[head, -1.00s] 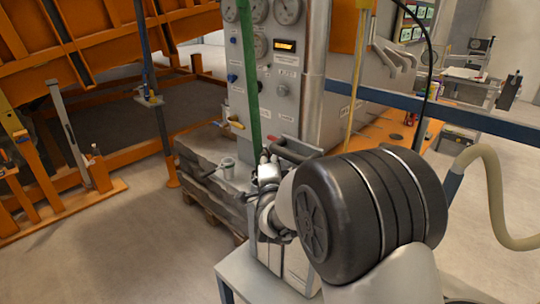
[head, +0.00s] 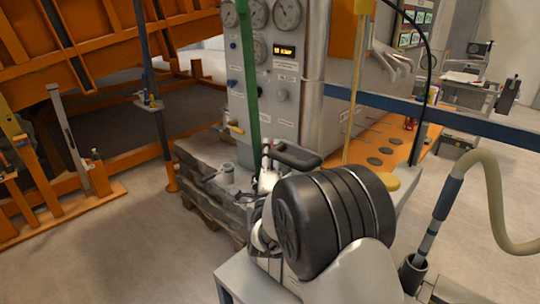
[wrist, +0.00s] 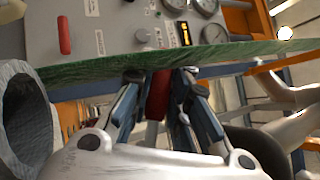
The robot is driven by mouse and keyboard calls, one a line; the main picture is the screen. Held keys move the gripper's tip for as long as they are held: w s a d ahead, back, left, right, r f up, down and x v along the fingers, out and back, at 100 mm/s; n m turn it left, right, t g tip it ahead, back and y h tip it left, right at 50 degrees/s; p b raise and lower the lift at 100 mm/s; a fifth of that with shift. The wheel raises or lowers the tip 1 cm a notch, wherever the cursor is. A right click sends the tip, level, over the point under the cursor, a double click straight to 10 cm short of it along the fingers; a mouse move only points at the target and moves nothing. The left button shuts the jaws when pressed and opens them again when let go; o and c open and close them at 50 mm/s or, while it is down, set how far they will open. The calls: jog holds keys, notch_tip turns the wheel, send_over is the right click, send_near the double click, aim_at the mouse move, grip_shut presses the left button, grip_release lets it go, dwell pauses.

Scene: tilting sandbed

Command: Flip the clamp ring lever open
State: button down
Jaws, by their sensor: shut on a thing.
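My gripper (wrist: 158,82) is shut on a red lever (wrist: 158,95), which stands between its two blue-and-grey fingers in the wrist view. I take this to be the clamp ring lever; the clamp ring itself cannot be made out. A green strap (wrist: 85,68) crosses just beyond the fingertips. In the head view the gripper (head: 267,165) is small beside the panel column, and my dark arm joint hides much of the area around it. A dark bar handle (head: 297,155) lies just right of it.
A grey control panel (head: 285,95) with gauges stands right behind the gripper. A grey round opening (wrist: 28,125) is close at left in the wrist view. A beige hose (head: 495,195) hangs at right. Orange framework (head: 90,190) stands left, with bare floor in front.

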jog(key=shift+s+d+r+m+t+h, duration=0.15)
jog(key=shift+r+m+t+h, duration=0.45)
jog(key=shift+m, duration=0.5)
jog(key=c, duration=1.5)
grip_release()
jog(key=shift+f, duration=0.1)
